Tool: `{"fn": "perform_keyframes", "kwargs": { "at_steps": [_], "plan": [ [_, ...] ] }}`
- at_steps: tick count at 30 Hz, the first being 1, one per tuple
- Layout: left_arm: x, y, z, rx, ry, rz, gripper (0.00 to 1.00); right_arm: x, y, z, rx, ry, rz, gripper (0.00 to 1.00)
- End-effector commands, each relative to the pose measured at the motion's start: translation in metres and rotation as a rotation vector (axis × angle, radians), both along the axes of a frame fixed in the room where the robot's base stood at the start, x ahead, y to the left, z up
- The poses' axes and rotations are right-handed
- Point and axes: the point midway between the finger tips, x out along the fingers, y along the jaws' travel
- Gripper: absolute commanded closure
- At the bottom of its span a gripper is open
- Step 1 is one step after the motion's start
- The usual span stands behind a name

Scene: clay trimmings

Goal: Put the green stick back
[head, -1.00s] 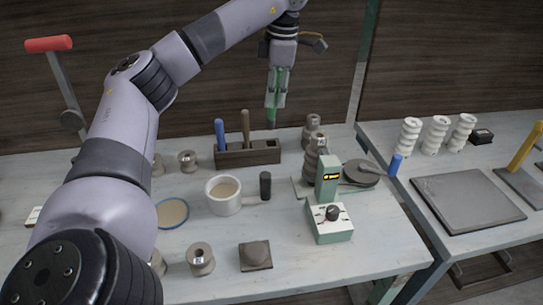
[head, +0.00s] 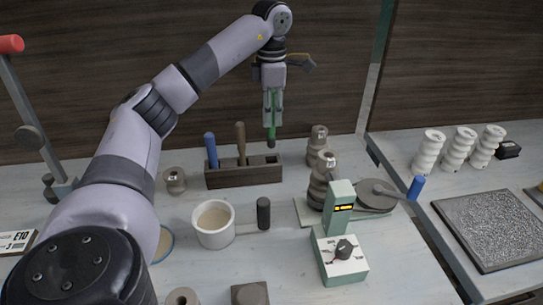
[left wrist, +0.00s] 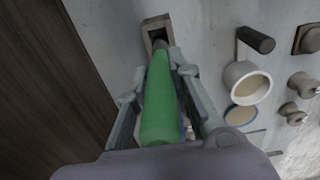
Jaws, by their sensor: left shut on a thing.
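The green stick (head: 273,106) hangs upright, dark tip down, in my left gripper (head: 272,118), which is shut on it. It also fills the middle of the left wrist view (left wrist: 162,100), between the fingers of the left gripper (left wrist: 162,74). The dark wooden rack (head: 235,180) stands below, with a blue-handled tool and a brown-handled tool in its left part. Its right openings look empty. The stick's tip is just above the right end; in the left wrist view it overlaps an opening of the rack (left wrist: 146,24). Contact cannot be told. My right gripper is not in view.
A white mug (head: 212,237) with a dark handle stands in front of the rack. Brown insulators (head: 323,185) and a green device (head: 340,262) stand to the right. A small spool (head: 175,181) is left of the rack. The wooden wall is close behind.

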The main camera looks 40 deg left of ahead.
Motion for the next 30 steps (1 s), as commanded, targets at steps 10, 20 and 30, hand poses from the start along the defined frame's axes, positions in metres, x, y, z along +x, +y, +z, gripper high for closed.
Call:
{"fn": "perform_keyframes", "kwargs": {
  "at_steps": [10,20,30],
  "plan": [
    [0.0,0.001,-0.065,0.001,0.0,0.002,1.0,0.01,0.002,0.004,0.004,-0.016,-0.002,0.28],
    [-0.001,0.001,-0.106,0.002,0.002,0.001,1.0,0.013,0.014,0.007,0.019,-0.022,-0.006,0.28],
    [0.0,0.0,-0.112,0.001,-0.002,0.001,1.0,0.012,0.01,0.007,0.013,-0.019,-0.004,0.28]
  ]
}}
